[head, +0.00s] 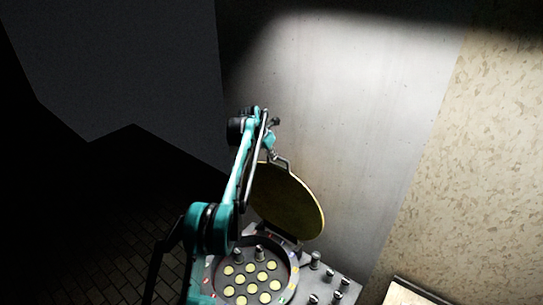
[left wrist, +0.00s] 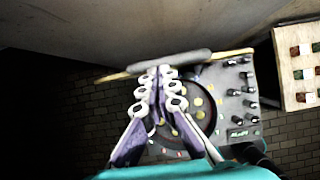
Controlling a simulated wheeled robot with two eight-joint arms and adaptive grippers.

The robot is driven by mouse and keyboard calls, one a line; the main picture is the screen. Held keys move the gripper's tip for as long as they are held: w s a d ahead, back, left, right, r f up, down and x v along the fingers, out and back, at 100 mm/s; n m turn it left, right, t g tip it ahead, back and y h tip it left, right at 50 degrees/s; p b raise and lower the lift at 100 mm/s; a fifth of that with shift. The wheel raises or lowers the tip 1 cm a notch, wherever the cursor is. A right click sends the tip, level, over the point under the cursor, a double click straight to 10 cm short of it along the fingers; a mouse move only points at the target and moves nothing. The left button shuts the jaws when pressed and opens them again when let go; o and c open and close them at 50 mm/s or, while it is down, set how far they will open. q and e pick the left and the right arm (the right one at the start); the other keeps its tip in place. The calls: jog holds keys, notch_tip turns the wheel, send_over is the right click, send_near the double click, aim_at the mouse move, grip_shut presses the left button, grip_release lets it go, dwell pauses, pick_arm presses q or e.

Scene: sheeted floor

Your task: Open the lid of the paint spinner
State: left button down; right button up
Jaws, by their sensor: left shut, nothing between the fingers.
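The paint spinner (head: 324,283) stands low in the head view, a grey box with knobs and a round dark well of several yellow discs. Its round lid (head: 290,205), yellowish inside, is raised and tilted up on the far side of the well. A bent handle (head: 282,160) shows at the lid's upper edge. In the left wrist view the lid (left wrist: 235,54) is nearly edge-on, with a grey bar across it. My left gripper (left wrist: 163,72) is shut and empty, its fingertips close to that bar; contact cannot be told. My right gripper is not in view.
A grey wall (head: 340,100) rises close behind the lid. A patterned tan panel (head: 490,170) is on the right. A pale tray with coloured blocks (left wrist: 297,68) sits right of the spinner. Dark brick-like flooring (head: 120,255) lies at the left.

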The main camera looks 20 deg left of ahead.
pick_arm(q)
jog(key=v, duration=1.1)
jog(key=s+d+f+m+y+b, duration=0.1)
jog(key=s+d+f+m+b, duration=0.3)
jog(key=s+f+m+b, duration=0.45)
jog(key=s+d+f+m+b, duration=0.3)
jog(key=s+f+m+b, duration=0.25)
jog(key=s+b, duration=0.6)
jog(key=s+d+f+m+t+b, duration=0.1)
jog(key=s+d+f+m+b, duration=0.1)
jog(key=s+f+m+b, duration=0.6)
jog(key=s+d+f+m+y+b, duration=0.1)
jog(key=s+f+m+b, duration=0.8)
jog(key=s+f, duration=0.9)
notch_tip(320, 180, down, 8)
jog(key=shift+d+r+m+t, duration=0.1)
jog(key=shift+d+m+t, duration=0.3)
jog(key=shift+m, duration=0.1)
